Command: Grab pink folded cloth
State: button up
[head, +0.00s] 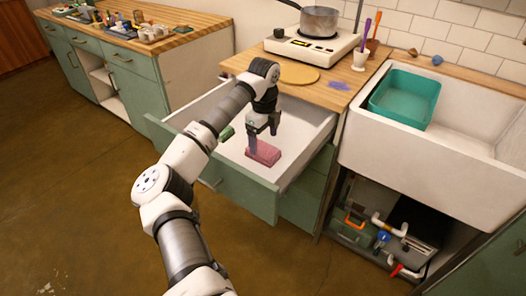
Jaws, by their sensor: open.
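A pink folded cloth (263,153) lies on the white floor of the open drawer (292,168), toward the drawer's right side. My gripper (263,140) points down into the drawer, right at the cloth, with its fingers open. One finger overlaps the left end of the cloth in the picture. I cannot tell whether the fingers touch the cloth.
A green item (226,133) lies in the drawer to the left, partly behind my arm. The counter above holds a round wooden board (299,74) and a hotplate (312,47) with a pot (320,20). A sink (460,135) with a teal tub (402,98) stands right.

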aim_at(263, 149)
notch_tip(263, 149, down, 4)
jog(key=shift+a+f+p, duration=0.1)
jog(key=shift+f+p, duration=0.1)
jog(key=shift+p, duration=0.25)
jog(key=shift+c, duration=0.3)
jog(key=c, duration=1)
jog(key=shift+r, duration=0.1)
